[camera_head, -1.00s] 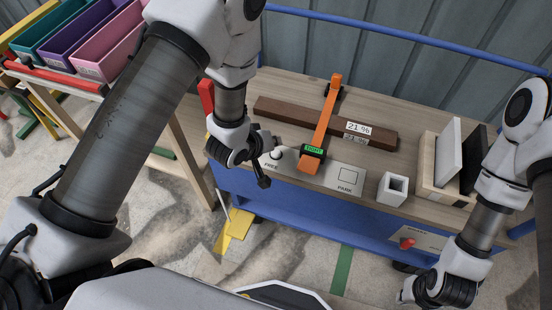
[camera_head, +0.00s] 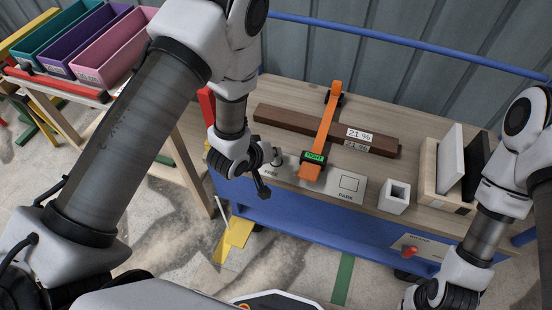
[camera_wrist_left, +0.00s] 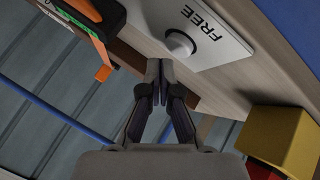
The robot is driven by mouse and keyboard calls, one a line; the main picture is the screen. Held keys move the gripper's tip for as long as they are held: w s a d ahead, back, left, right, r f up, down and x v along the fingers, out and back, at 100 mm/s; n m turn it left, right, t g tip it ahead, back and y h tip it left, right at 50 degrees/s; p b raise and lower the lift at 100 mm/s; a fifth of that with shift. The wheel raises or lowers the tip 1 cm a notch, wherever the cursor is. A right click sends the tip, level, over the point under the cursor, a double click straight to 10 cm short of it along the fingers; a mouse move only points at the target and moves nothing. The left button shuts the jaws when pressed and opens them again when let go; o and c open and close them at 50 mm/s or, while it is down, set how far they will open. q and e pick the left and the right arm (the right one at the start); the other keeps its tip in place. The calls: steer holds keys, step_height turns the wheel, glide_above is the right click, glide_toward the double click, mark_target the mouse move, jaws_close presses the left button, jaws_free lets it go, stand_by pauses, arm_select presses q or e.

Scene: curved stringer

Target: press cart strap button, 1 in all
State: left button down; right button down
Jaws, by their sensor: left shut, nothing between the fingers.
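An orange strap (camera_head: 325,125) crosses a brown beam on the cart top (camera_head: 430,215). Its dark buckle with a lit green label (camera_head: 314,156) sits at the front end; the label's word is too small to read surely. A round pale knob (camera_head: 278,157) stands on a white plate marked FREE and PARK (camera_head: 325,188). The knob also shows in the left wrist view (camera_wrist_left: 181,43). My left gripper (camera_head: 263,192) is shut and empty, close by the FREE end. Its fingertips (camera_wrist_left: 158,72) appear below and left of the knob, apart from it. My right gripper (camera_head: 414,303) is low at right, partly cut off.
A white square tube (camera_head: 394,195) and a wooden holder with upright panels (camera_head: 428,172) stand right of the plate. A red knob (camera_head: 410,251) is on the cart's front. Blue rails edge the cart. A yellow block (camera_wrist_left: 276,138) shows near the left gripper.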

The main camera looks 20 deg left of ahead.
stand_by(0.6)
arm_select(q)
steer(key=shift+f, duration=0.4)
steer(key=shift+f+b, duration=0.3)
steer(key=shift+f, duration=0.15)
stand_by(0.4)
steer(key=shift+r, duration=0.1)
steer(key=shift+r+p, duration=0.8)
steer(key=shift+p, duration=0.1)
step_height(320, 180, up, 5)
steer(key=p, duration=0.5)
